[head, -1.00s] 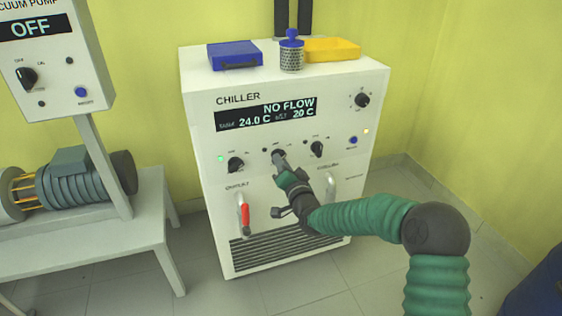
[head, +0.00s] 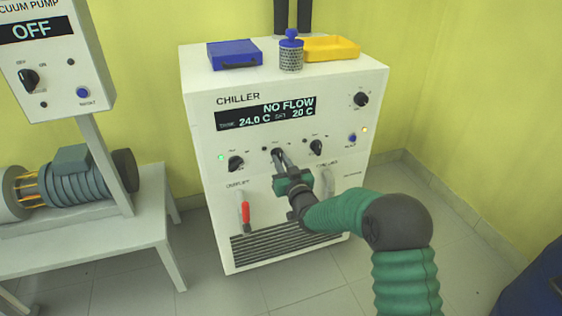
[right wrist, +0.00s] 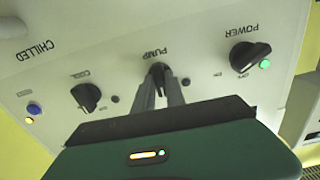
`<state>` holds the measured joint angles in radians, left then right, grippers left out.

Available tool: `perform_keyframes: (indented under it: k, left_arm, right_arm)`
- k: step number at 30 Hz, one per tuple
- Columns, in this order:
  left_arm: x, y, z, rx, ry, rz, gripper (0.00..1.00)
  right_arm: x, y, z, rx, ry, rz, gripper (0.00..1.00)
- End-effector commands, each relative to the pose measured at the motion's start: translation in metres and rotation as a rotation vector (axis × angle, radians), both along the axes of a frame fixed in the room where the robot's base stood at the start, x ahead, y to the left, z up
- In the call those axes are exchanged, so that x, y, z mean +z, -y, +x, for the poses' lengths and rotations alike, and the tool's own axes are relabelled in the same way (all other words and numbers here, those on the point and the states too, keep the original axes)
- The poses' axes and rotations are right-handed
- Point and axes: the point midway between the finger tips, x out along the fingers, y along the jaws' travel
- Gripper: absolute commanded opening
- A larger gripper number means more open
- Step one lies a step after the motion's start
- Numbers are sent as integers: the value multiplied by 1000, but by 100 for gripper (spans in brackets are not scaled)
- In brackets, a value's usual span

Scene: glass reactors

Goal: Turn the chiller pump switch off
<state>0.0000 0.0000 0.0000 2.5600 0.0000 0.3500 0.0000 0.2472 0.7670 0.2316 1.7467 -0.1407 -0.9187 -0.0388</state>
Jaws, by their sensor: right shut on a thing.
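The white chiller (head: 205,125) stands in the middle of the head view; its display reads NO FLOW, 24.0 C and 20 C. The black pump switch (head: 276,152) is the middle knob of the row under the display. My right gripper (head: 280,157) reaches it from the front, its fingers hiding much of it. In the right wrist view, which is upside down, the right gripper (right wrist: 160,88) is shut on the pump switch (right wrist: 157,69), below the inverted PUMP label. The knob's exact pointing is hard to read. My left gripper is not in view.
The power knob (head: 236,163) with a green lamp and another knob (head: 316,147) flank the switch closely. Two handles, one red (head: 245,215), are lower on the front. A blue case (head: 234,54) and yellow tray (head: 332,48) lie on top.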

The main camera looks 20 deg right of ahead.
Motion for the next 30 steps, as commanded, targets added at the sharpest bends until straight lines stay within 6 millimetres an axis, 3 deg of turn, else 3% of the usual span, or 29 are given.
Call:
perform_keyframes:
  k: [19,20,24,30]
  left_arm:
    - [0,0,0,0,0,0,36]
    - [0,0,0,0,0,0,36]
    - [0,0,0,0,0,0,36]
    - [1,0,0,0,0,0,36]
  right_arm:
    - [-5,0,-1,0,-9,-53,0]
    - [-5,0,-1,0,-9,-53,19]
    - [-4,0,-1,0,-6,-52,37]
    - [-2,0,-1,0,-2,-52,37]
